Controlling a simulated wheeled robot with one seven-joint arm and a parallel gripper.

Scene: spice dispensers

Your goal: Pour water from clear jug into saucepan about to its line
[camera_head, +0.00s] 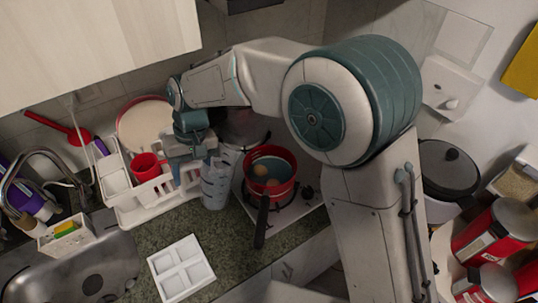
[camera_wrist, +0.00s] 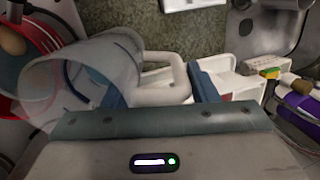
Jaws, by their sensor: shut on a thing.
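The clear jug (camera_head: 216,186) stands about upright just left of the saucepan in the head view, with markings on its side. In the wrist view the jug (camera_wrist: 92,72) shows its open mouth and a pale handle (camera_wrist: 172,75). My gripper (camera_head: 190,145) is shut on that handle, with one blue finger on each side of it in the wrist view (camera_wrist: 160,92). The red saucepan (camera_head: 270,168) sits on the stove, its dark handle toward the front. It holds bluish liquid and round brownish things. I cannot make out its line or the water level in the jug.
A white dish rack (camera_head: 150,205) with a red mug (camera_head: 148,166) and a plate is left of the jug. A white divided tray (camera_head: 181,269) lies on the counter in front. The sink (camera_head: 85,275) is at the left. A dark lidded pot (camera_head: 449,168) stands right.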

